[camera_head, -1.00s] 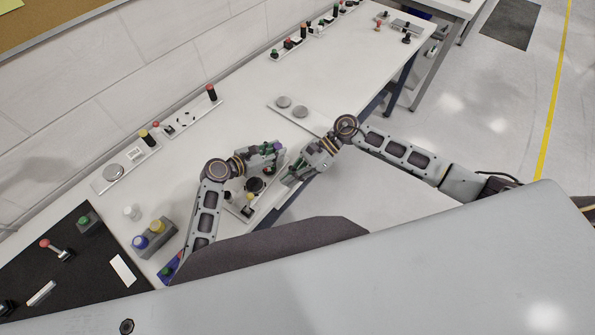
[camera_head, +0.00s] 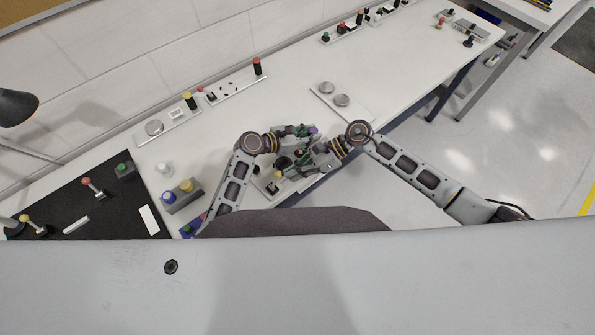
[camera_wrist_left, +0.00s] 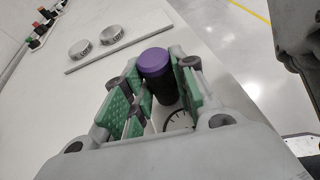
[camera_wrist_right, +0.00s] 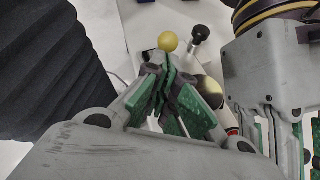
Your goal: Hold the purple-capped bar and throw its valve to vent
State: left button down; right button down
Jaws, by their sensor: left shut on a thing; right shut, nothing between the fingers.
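The purple cap (camera_wrist_left: 155,62) tops a dark upright post between the green pads of my left gripper (camera_wrist_left: 150,90), which is shut on it. In the head view the cap (camera_head: 313,130) shows at my left gripper (camera_head: 304,133). The white bar (camera_head: 262,184) lies along the table's front edge, partly hidden by both grippers. My right gripper (camera_wrist_right: 163,68) is shut and empty, low over the bar, its tips just short of a yellow ball knob (camera_wrist_right: 168,41). A black-tipped metal lever (camera_wrist_right: 200,34) stands beside that knob. A round cream-and-dark part (camera_wrist_right: 209,91) is half hidden by the right fingers.
A plate with two grey discs (camera_head: 327,88) lies behind the grippers. Panels with knobs and posts (camera_head: 235,88) line the wall. A grey block with blue and yellow buttons (camera_head: 182,195) and a black mat (camera_head: 90,205) are at left. My two grippers are very close together.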

jog(key=shift+s+a+r+n+t+h, duration=0.2)
jog(key=shift+r+t+h, duration=0.1)
jog(key=shift+h, duration=0.15)
jog(key=shift+s+a+r+n+t+h, duration=0.15)
jog(key=shift+r+t+h, duration=0.15)
jog(key=shift+h, duration=0.15)
dwell(0.8)
jog(key=shift+s+a+r+h, duration=0.15)
jog(key=shift+a+r+h, duration=0.15)
jog(key=shift+h, duration=0.1)
jog(key=shift+s+a+r+n+t+h, duration=0.35)
jog(key=shift+s+a+r+t+h, duration=0.35)
jog(key=shift+t+h, duration=0.4)
jog(key=shift+s+a+r, duration=0.35)
jog(key=shift+s+a, duration=0.4)
jog(key=shift+a, duration=0.05)
jog(key=shift+r, duration=0.3)
dwell(0.4)
jog(key=shift+r, duration=0.35)
jog(key=shift+r, duration=0.15)
jog(key=shift+d, duration=0.15)
